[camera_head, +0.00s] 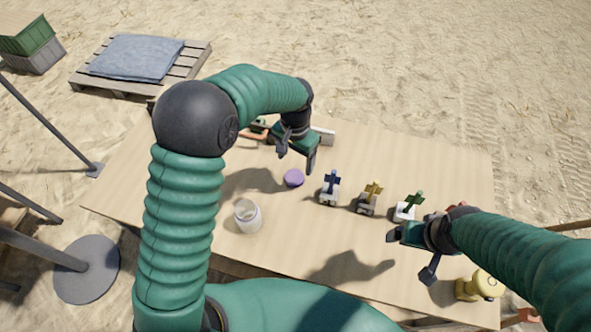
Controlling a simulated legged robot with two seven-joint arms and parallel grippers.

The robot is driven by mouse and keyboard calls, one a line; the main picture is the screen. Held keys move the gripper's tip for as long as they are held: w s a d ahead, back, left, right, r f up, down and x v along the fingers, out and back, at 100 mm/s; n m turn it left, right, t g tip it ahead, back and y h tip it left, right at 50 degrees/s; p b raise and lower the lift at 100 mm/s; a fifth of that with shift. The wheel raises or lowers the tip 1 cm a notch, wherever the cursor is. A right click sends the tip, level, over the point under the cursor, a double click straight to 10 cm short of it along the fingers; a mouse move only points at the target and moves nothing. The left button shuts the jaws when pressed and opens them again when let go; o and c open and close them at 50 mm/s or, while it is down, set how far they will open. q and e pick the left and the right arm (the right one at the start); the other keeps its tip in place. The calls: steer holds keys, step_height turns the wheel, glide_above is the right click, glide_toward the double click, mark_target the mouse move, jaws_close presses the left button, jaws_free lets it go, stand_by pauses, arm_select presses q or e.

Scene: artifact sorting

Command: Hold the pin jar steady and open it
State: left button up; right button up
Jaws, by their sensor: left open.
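A clear, pale jar (248,216) stands on the table left of the middle, with no coloured lid on it. A purple disc (293,178), which looks like a lid, lies on the table behind and to the right of the jar, apart from it. My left gripper (297,160) is open and empty above and just behind the disc, fingers pointing down. My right gripper (411,256) is over the right part of the table, fingers spread with nothing between them, away from the jar. What is inside the jar is too small to tell.
A yellow object (480,286) sits at the right front. A brownish item lies partly hidden behind my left arm.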

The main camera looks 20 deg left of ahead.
arm_select(q)
steer(key=s+a+r+n+t, duration=0.1)
steer(key=s+a+n, duration=0.1)
steer(key=s, duration=0.6)
steer(key=s+a+r+n+t, duration=0.1)
steer(key=s+a+r+n, duration=0.1)
steer(key=s+a, duration=0.3)
steer(key=s, duration=0.4)
steer(key=shift+a+t, duration=0.15)
steer(key=shift+t, duration=0.15)
steer(key=shift+s+r, duration=0.15)
steer(key=shift+s, duration=0.05)
steer(key=shift+w, duration=0.1)
